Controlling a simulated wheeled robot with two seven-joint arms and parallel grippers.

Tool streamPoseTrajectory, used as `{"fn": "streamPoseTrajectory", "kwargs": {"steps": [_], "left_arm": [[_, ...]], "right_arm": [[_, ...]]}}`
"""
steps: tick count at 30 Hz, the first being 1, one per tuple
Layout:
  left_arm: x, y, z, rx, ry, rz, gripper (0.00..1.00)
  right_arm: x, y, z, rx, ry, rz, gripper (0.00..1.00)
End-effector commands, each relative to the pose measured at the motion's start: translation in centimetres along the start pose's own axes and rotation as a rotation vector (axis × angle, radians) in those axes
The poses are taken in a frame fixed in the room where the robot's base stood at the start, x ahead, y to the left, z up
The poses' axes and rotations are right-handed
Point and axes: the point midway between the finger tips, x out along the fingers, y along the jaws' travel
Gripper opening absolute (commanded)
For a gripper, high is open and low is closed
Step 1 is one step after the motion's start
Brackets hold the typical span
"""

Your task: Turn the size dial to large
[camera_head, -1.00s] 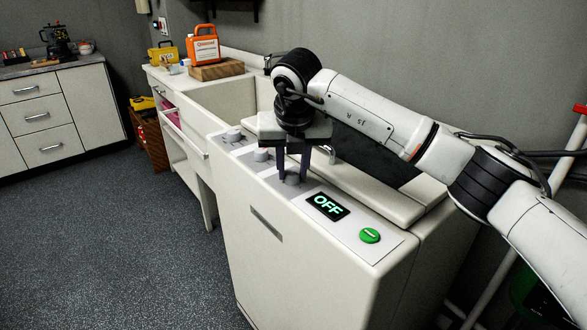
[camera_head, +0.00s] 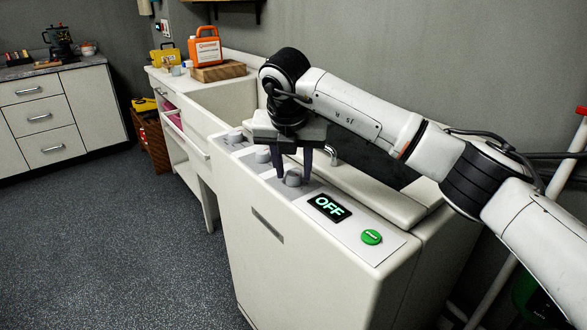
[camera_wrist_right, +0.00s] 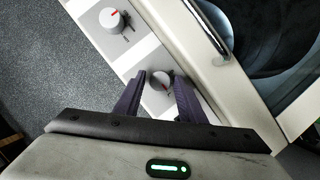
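A white machine (camera_head: 310,262) has three grey dials in a row on its top panel: a far dial (camera_head: 234,136), a middle dial (camera_head: 262,156) and a near dial (camera_head: 293,179). I cannot read which is the size dial. My right gripper (camera_head: 294,178) points down at the near dial, one finger on each side. In the right wrist view, the near dial (camera_wrist_right: 159,80) sits between the open fingers (camera_wrist_right: 160,82), with visible gaps beside it. Its red mark points to the lower right. Another dial (camera_wrist_right: 113,20) stands clear. My left gripper is out of view.
Next to the near dial are a display (camera_head: 328,207) reading OFF and a green button (camera_head: 371,237). An orange jug (camera_head: 205,46) on a wooden block (camera_head: 218,71) is at the back. The floor at left is clear.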

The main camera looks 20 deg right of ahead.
Motion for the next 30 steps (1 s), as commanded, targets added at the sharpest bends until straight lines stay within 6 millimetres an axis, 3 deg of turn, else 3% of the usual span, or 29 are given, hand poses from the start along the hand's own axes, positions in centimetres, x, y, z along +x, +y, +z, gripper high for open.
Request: {"fn": "streamPoseTrajectory", "kwargs": {"steps": [13, 24, 30], "left_arm": [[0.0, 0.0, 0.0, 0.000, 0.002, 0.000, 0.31], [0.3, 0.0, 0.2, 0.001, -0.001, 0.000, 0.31], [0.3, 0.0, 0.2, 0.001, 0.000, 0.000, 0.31]], "right_arm": [[-0.7, 0.0, 0.0, -0.002, 0.002, -0.001, 0.46], [-7.5, 0.0, 0.0, -0.002, -0.001, 0.001, 0.46], [-9.8, 0.0, 0.0, -0.002, 0.001, 0.000, 0.46]]}}
